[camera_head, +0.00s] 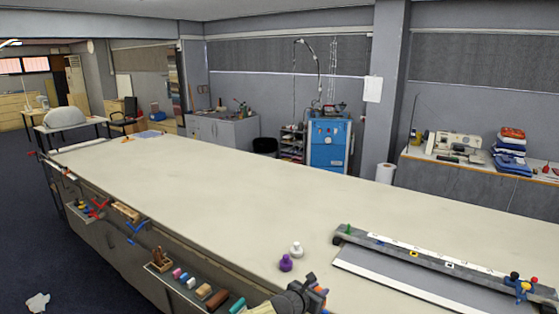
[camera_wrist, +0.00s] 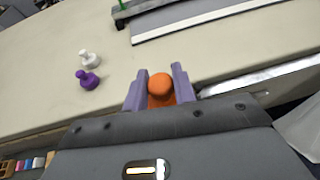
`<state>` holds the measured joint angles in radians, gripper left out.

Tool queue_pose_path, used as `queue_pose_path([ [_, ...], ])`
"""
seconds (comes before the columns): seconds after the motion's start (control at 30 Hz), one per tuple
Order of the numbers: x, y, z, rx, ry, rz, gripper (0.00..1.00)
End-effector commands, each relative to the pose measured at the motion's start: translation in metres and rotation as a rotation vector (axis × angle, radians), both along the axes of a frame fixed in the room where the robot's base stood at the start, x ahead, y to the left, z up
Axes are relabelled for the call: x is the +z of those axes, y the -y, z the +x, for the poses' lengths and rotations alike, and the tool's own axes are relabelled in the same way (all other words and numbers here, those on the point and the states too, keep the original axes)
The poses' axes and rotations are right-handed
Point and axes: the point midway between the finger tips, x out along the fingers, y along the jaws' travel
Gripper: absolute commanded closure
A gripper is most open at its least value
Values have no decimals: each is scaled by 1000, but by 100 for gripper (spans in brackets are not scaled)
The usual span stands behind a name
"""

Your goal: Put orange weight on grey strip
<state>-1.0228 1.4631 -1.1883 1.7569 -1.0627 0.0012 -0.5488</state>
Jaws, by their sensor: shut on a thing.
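The orange weight (camera_wrist: 160,86) is between the two fingers of my gripper (camera_wrist: 160,78) in the wrist view, with its round top showing. In the head view my gripper (camera_head: 312,288) is at the bottom centre, by the table's near edge, with a bit of orange at its tip. The grey strip (camera_head: 415,275) lies flat on the table at the right, between a white edge and a long rail. Part of it shows at the top of the wrist view (camera_wrist: 190,16). My gripper is left of the strip and apart from it.
A purple weight (camera_head: 286,263) and a white weight (camera_head: 296,249) stand on the table left of the strip. The long rail (camera_head: 400,248) with clamps (camera_head: 520,286) borders the strip's far side. Small items sit in a tray (camera_head: 185,270) along the table's side. The table's middle is clear.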

Motion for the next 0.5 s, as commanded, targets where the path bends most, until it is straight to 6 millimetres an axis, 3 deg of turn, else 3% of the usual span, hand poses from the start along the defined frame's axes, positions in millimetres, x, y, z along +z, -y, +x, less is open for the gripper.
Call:
queue_pose_path([
  [0.5,-84,-13,-30,127,5,-3,100],
])
